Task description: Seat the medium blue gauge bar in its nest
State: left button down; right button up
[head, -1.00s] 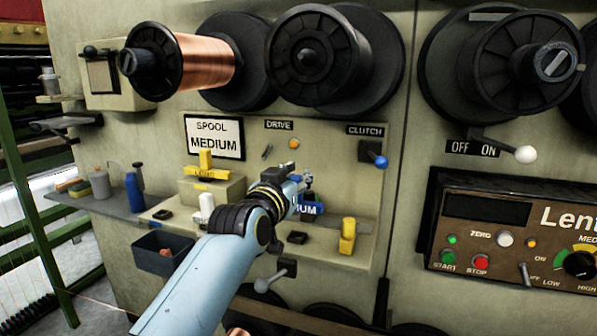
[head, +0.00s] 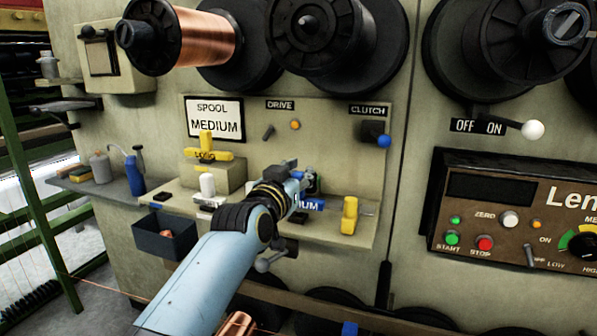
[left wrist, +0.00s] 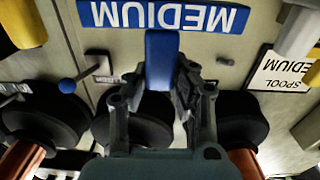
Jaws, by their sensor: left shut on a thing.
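The medium blue gauge bar (head: 311,205) has a blue face with white "MEDIUM" lettering, partly covered by my gripper in the head view. My left gripper (head: 303,182) is shut on its blue grip (left wrist: 161,62), which shows between the fingers in the left wrist view. The lettered face shows upside down at the top of that view. The bar is just above or at the narrow shelf; I cannot tell whether it touches. A dark socket (head: 297,217) shows on the shelf just below it, perhaps its nest, partly hidden by the bar and arm. My right gripper is not in view.
A yellow block (head: 349,215) stands right on the shelf (head: 365,235). A blue clutch knob (head: 383,141) and dark bin (head: 165,244) are nearby.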

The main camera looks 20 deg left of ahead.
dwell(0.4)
pick_arm(q)
jog(key=shift+p, duration=0.3)
jog(key=shift+f, duration=0.1)
jog(key=shift+f+b, duration=0.45)
jog(key=shift+b, duration=0.1)
jog(key=shift+f+b, duration=0.5)
jog(key=shift+f, duration=0.15)
jog(key=c, duration=1.1)
grip_release()
